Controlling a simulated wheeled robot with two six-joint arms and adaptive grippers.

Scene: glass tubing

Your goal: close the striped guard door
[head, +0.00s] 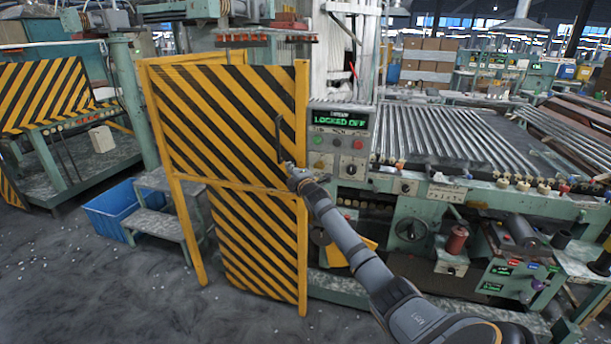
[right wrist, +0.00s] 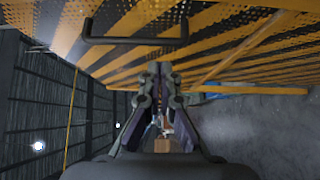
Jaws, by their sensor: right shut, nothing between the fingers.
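The striped guard door (head: 235,130) is a yellow-and-black panel in a yellow frame, standing upright in the middle left of the head view. It also fills the upper part of the right wrist view (right wrist: 225,50). A dark bar handle (head: 279,138) is on its right side; it shows near the top of the right wrist view (right wrist: 135,41). My right gripper (head: 288,166) is shut and empty, close to the door by the handle's lower end. In the right wrist view its fingertips (right wrist: 159,68) are together, apart from the handle. My left gripper is not seen.
A control box (head: 341,142) reading "LOCKED OFF" stands right of the door, beside a roller machine (head: 470,140). A blue crate (head: 112,208) and a small step stool (head: 160,224) are left of the door. Floor in front is clear.

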